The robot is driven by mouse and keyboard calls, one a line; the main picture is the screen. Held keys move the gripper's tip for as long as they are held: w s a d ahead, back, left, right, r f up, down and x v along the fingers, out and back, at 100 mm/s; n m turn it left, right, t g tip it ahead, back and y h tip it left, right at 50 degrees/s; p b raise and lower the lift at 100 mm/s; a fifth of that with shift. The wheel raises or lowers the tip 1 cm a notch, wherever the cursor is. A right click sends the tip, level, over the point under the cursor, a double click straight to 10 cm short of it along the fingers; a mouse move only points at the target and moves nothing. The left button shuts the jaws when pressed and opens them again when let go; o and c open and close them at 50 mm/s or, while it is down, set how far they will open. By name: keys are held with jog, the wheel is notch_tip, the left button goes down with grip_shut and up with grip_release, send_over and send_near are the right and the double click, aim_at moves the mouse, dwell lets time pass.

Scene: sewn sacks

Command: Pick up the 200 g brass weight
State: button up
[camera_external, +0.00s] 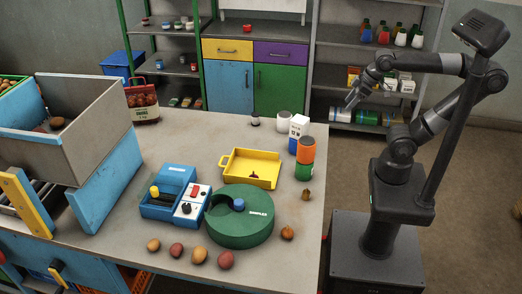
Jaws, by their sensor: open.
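My gripper (352,98) is open and empty, raised in the air beyond the right side of the grey table (150,245). I cannot clearly make out the 200 g brass weight. A small brown object (254,175) is in the yellow tray (234,165); it is too small to identify. Another small dark object (255,119) stands near the table's back edge. Two small brownish, onion-like things, one upper (306,194) and one lower (288,233), lie near the right edge. My gripper is apart from all of these.
A green round machine (258,230) and a blue device (160,207) stand mid-table. Orange and green cans (305,150), a white-and-blue carton (298,128) and a pale can (283,124) stand at the back right. Several potatoes (199,255) lie in front. A large grey-and-blue bin (95,130) fills the left.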

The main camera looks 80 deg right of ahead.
jog(key=w+a+r+g, duration=0.2)
jog(key=w+a+r, duration=0.1)
jog(key=w+a, duration=0.3)
jog(key=g, duration=0.4)
send_over(307, 189)
jog(key=shift+n, duration=0.3)
notch_tip(307, 189, down, 20)
jog(key=shift+a+r, duration=0.1)
jog(key=shift+f, duration=2.95)
jog(key=shift+c, duration=0.5)
grip_shut()
